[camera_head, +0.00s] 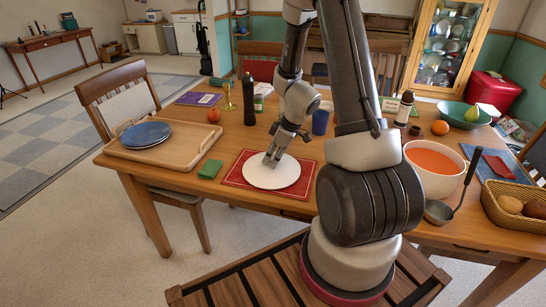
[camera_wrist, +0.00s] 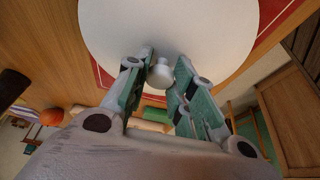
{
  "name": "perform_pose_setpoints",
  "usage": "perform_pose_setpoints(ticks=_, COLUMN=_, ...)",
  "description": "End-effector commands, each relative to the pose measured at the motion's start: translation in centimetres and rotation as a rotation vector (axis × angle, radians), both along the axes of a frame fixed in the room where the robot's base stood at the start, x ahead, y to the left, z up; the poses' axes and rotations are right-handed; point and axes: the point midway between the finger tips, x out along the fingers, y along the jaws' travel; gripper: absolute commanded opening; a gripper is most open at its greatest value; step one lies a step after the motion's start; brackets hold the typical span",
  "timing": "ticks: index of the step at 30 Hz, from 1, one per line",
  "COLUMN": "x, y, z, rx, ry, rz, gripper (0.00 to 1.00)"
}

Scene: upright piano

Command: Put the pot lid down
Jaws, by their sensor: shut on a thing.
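The pot lid (camera_head: 271,174) is a white disc with a small knob. It lies over a red placemat (camera_head: 236,177) on the wooden table. I cannot tell whether it touches the mat. My gripper (camera_head: 272,160) is at the knob from above, its fingers on either side. In the wrist view the white lid (camera_wrist: 165,30) fills the top, and its round knob (camera_wrist: 161,74) sits between the green-padded fingertips of my gripper (camera_wrist: 160,72). The head view hides the knob behind the fingers.
A wooden tray (camera_head: 119,153) with blue plates (camera_head: 145,134) is at the left. A green sponge (camera_head: 210,169) lies close to the lid's left. A black pepper mill (camera_head: 249,100) stands behind. A pot of orange soup (camera_head: 434,165) and a ladle (camera_head: 441,210) are at the right.

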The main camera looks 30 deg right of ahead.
Motion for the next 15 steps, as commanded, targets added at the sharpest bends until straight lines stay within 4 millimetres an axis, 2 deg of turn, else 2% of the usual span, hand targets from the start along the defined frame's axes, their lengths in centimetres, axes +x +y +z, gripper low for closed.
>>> perform_pose_setpoints(ticks=1, x=0.00, y=-0.01, z=-0.17, rx=0.000, ry=0.000, rz=-0.001, gripper=0.00)
perform_pose_setpoints(ticks=2, x=-0.01, y=-0.01, z=-0.13, rx=0.000, ry=0.000, rz=-0.001, gripper=0.30)
perform_pose_setpoints(ticks=4, x=0.00, y=0.00, z=-0.12, rx=0.000, ry=0.000, rz=-0.001, gripper=0.43)
perform_pose_setpoints(ticks=5, x=0.00, y=0.00, z=-0.12, rx=0.000, ry=0.000, rz=-0.001, gripper=0.46)
perform_pose_setpoints(ticks=15, x=0.02, y=0.00, z=0.18, rx=0.000, ry=0.000, rz=0.001, gripper=0.46)
